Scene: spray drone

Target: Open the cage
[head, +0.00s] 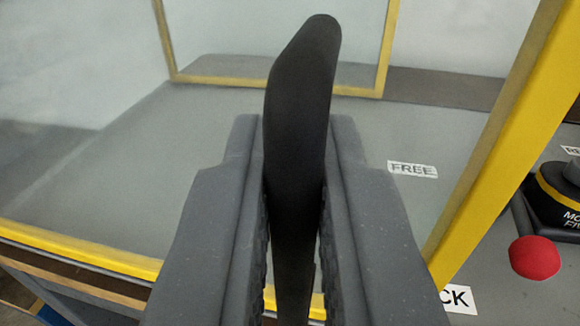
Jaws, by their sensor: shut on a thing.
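My gripper (294,150) is in the middle of the head view, its two grey fingers closed on a black handle (303,75). The handle stands up between the fingers and its rounded top leans a little to the right above them. The cage (503,145) shows as yellow frame bars with clear panels; one thick bar slants down on the right and another runs along the lower left. I cannot tell from this view where the handle joins the cage.
Behind the clear panel is a grey floor with a FREE label (412,169). At the right are a red ball knob (535,257) and a black device with a yellow band (560,195). A partly hidden label ending in CK (458,299) is below the slanting bar.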

